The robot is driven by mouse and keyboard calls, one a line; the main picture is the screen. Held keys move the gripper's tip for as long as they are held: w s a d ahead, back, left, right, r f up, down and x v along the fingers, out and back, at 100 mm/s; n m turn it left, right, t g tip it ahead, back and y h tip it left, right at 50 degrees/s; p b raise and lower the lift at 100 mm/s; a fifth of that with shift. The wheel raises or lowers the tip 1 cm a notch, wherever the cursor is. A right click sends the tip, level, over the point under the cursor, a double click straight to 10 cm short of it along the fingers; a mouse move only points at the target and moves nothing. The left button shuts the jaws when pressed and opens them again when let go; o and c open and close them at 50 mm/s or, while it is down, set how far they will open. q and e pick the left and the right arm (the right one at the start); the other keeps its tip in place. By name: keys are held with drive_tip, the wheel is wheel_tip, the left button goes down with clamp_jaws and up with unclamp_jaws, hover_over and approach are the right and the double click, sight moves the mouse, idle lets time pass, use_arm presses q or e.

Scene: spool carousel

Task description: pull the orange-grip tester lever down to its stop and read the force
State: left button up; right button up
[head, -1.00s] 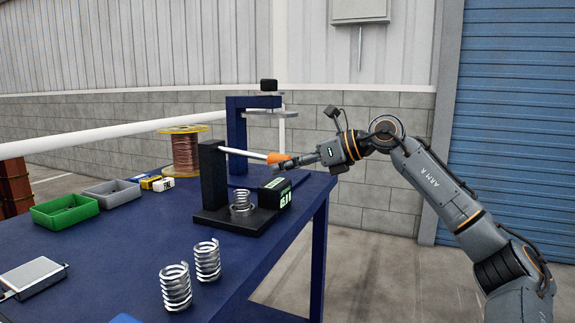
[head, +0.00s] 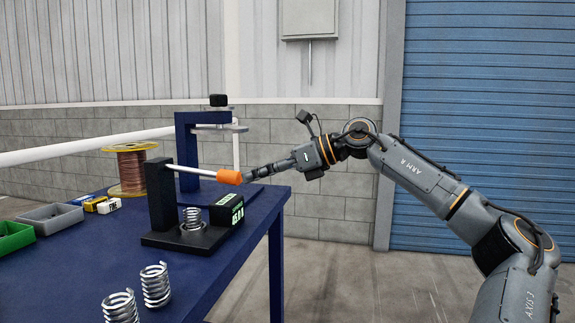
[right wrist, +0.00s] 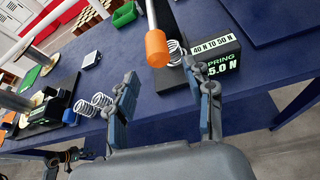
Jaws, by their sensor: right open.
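The tester (head: 160,195) stands on the blue bench, with a black post and base. Its silver lever slopes slightly down to the right and ends in an orange grip (head: 229,177). A coil spring (head: 193,218) stands on the base below the lever. The black readout (head: 227,212) shows green digits; in the right wrist view the readout (right wrist: 222,70) ends in "5.0 N", with its left part behind a finger. My right gripper (head: 248,177) is just right of the orange grip. In the right wrist view the grip (right wrist: 156,48) lies beyond my parted, empty fingers (right wrist: 168,88).
Two loose springs (head: 156,285) stand at the front of the bench (head: 100,240). A copper wire spool (head: 130,170), a blue C-shaped stand (head: 187,140), a grey bin (head: 50,217) and a green bin (head: 14,238) are farther back. Floor right of the bench is clear.

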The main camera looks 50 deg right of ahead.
drive_tip(key=v, duration=0.6)
drive_tip(key=shift+s, duration=0.2)
drive_tip(key=shift+d, duration=0.15)
